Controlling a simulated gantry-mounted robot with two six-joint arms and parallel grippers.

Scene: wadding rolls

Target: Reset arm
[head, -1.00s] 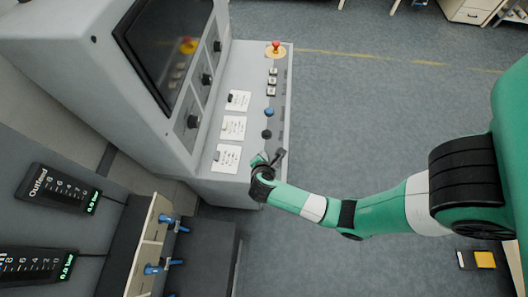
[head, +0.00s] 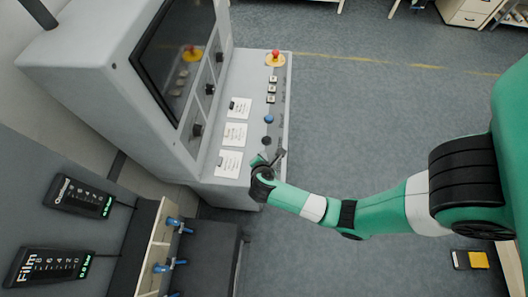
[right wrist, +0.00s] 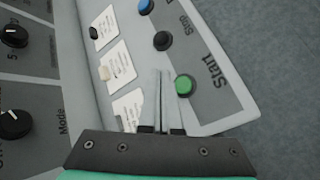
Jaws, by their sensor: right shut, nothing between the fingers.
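My green right arm comes in from the right in the head view. Its gripper (head: 272,160) is over the near end of the grey control panel (head: 244,100). In the right wrist view the right gripper (right wrist: 162,75) is shut and empty. Its fingers are beside the green Start button (right wrist: 184,85); I cannot tell whether they touch the panel. A black Stop button (right wrist: 162,41) and a blue button (right wrist: 146,6) lie beyond. My left gripper is not in view.
A red emergency button (head: 275,57) is at the panel's far end. White labelled cards (head: 235,135) lie along the panel. A dark screen (head: 175,55) rises at its left. Blue valves (head: 174,223) and pressure gauges (head: 78,196) are at lower left. The floor (head: 370,130) right of the panel is clear.

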